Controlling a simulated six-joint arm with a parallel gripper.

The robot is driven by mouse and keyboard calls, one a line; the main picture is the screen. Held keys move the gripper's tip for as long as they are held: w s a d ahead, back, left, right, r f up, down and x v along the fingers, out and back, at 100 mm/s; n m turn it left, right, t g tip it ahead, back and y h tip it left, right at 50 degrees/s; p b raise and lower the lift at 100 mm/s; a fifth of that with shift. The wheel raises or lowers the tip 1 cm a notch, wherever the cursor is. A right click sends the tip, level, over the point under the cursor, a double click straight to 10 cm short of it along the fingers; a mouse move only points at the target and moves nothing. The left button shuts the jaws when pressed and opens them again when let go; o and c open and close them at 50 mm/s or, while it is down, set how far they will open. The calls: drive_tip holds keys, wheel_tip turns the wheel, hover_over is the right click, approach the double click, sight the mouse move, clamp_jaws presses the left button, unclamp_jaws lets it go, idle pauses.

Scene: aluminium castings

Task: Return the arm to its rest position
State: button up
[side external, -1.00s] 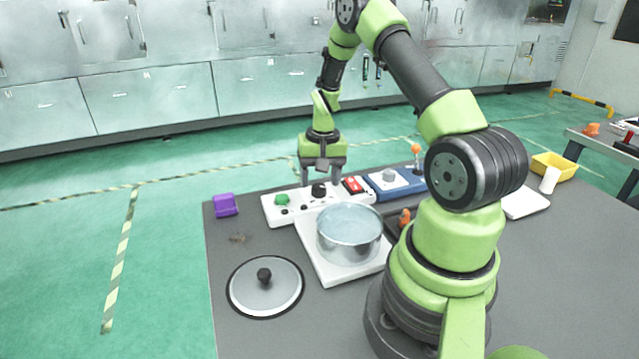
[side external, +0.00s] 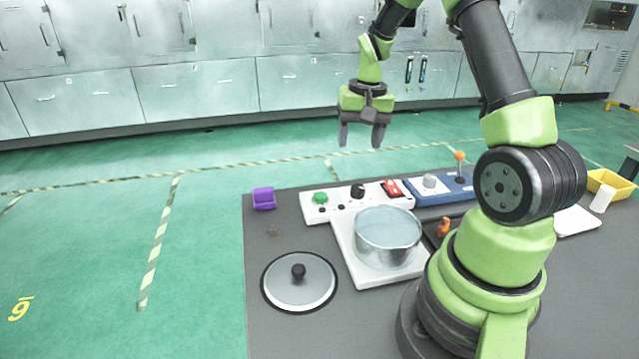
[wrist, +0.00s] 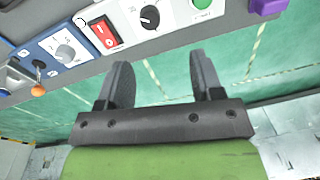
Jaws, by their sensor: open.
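My gripper (side external: 361,136) is open and empty, raised in the air above and behind the white control panel in the side view. In the wrist view my gripper (wrist: 160,82) shows its two grey fingers spread apart with nothing between them. The white panel (side external: 343,205) carries a green button (side external: 320,198), a black knob (side external: 357,191) and a red switch (side external: 391,188). The black knob (wrist: 149,16) and red switch (wrist: 103,32) also show in the wrist view, apart from the fingers.
A steel pot (side external: 388,240) stands on a white plate (side external: 352,258). A lid (side external: 300,288) lies at the table's front left, and a purple block (side external: 264,198) at its left edge. A blue panel with an orange-topped lever (side external: 460,157) stands right of the white panel. Air around my gripper is clear.

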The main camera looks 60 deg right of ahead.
drive_tip(key=s+a+r+n+t, duration=0.2)
drive_tip(key=s+a+r, duration=0.1)
drive_tip(key=a+r, duration=0.5)
drive_tip(key=s+a+r+n+t, duration=0.2)
drive_tip(key=a+r, duration=0.5)
drive_tip(key=a, duration=0.2)
drive_tip(key=s+a+n+t+y, duration=0.1)
drive_tip(key=s+a+n+t, duration=0.1)
drive_tip(key=s+a, duration=0.4)
drive_tip(key=shift+s+r+n+y, duration=0.3)
drive_tip(key=shift+s+r+y, duration=0.1)
drive_tip(key=shift+s, duration=0.4)
